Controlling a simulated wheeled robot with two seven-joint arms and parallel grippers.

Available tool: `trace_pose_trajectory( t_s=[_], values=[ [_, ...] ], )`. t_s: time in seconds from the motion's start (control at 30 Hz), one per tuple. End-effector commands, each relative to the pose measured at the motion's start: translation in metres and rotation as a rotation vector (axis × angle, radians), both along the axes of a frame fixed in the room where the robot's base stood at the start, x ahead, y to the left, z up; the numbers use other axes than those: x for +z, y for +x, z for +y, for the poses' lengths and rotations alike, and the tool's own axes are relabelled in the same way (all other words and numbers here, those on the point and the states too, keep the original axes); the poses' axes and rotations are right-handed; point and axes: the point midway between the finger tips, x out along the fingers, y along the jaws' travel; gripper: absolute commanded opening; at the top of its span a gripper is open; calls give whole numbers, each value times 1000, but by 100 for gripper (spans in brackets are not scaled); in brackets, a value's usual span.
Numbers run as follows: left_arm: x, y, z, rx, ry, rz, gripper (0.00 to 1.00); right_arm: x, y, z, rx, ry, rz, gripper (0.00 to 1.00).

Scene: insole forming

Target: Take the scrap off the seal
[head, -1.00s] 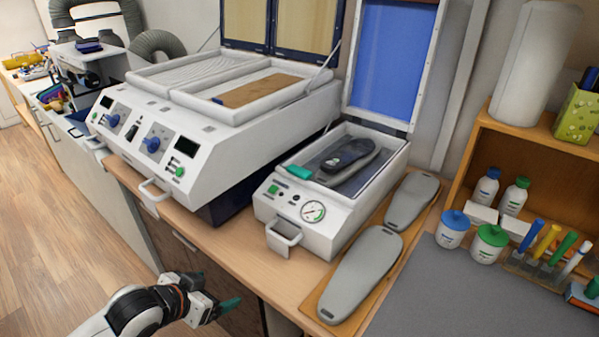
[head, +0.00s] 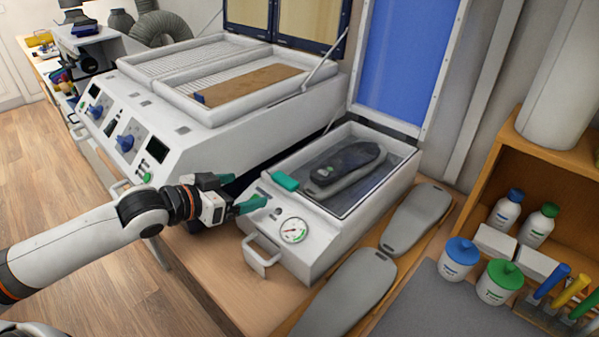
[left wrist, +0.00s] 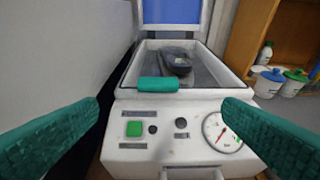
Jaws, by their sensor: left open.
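A small teal-green scrap (head: 285,181) lies on the front rim of the small white press (head: 322,219), at its left front corner. Inside the press lies a dark insole on a grey form (head: 345,162). My left gripper (head: 245,195) is open and empty, with green fingers, in front of the press and short of the scrap. In the left wrist view its fingers spread to either side of the scrap. My right gripper is not in view.
A larger white heating machine (head: 190,110) with an open lid stands to the left. Two grey insole forms (head: 345,290) lie on a wooden board right of the press. Bottles (head: 500,282) and a wooden shelf (head: 540,160) stand further right. The press has a front handle (head: 262,255) and a gauge (head: 293,230).

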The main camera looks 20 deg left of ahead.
Motion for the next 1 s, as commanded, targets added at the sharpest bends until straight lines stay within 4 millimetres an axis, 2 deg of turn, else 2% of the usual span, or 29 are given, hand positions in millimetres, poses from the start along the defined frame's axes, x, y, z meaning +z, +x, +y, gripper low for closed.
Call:
trace_pose_trajectory(
  t_s=[0.13,0.4,0.6,0.77,0.87,1.0],
  values=[
    [-2,8,-2,1,-2,-4,89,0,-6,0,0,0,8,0],
    [-10,31,-9,3,-4,-5,89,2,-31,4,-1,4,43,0],
    [-19,50,-16,3,-3,-3,89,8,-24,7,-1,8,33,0],
    [-24,58,-20,0,0,-1,89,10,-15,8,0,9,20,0],
    [-25,62,-20,1,0,-1,89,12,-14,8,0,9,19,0],
    [-28,77,-25,1,-2,-1,89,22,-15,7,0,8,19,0]
  ],
)
